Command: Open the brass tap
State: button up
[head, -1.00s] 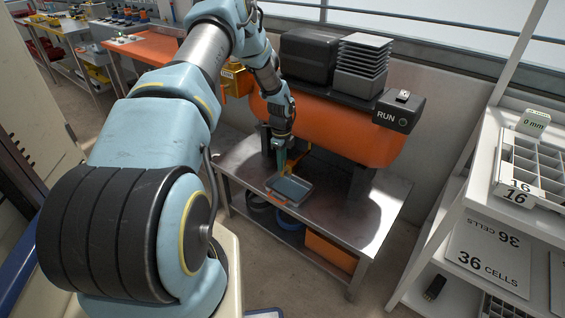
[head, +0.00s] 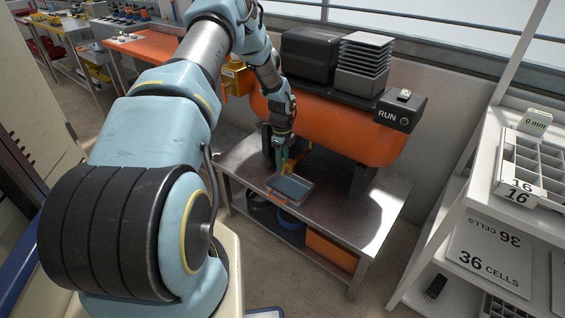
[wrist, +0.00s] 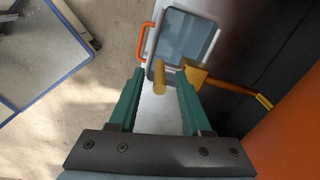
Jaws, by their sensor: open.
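The brass tap (wrist: 191,77) is a yellow-gold fitting in the wrist view, with a round-ended bar (wrist: 159,76) pointing toward the camera and a thin arm reaching right. My gripper (wrist: 160,82) has two green fingers, spread apart. The bar's end shows between the fingertips, with a gap on each side; I cannot tell how deep it sits between them. In the head view my gripper (head: 284,166) points down under the orange drum, and the tap is mostly hidden behind it.
A grey tray (head: 306,184) with an orange handle lies on the metal table (head: 345,220) just below the gripper. The orange drum (head: 350,137) is close on the right. A white shelf (head: 455,215) stands further right.

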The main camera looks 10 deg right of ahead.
notch_tip(320, 180, up, 10)
jog(key=shift+r+b, duration=0.1)
jog(key=shift+b, duration=0.5)
jog(key=shift+a, duration=0.1)
jog(key=s+a+r+n+t+p, duration=0.1)
jog(key=s+a+r+n+p, duration=0.1)
jog(key=s+a+r+n, duration=0.7)
jog(key=s+a+r+n+p, duration=0.3)
jog(key=s+a+r+n, duration=0.6)
jog(key=s+r+n, duration=0.5)
jog(key=shift+s+n+t, duration=0.4)
jog(key=shift+s+n, duration=0.1)
jog(key=shift+s, duration=0.55)
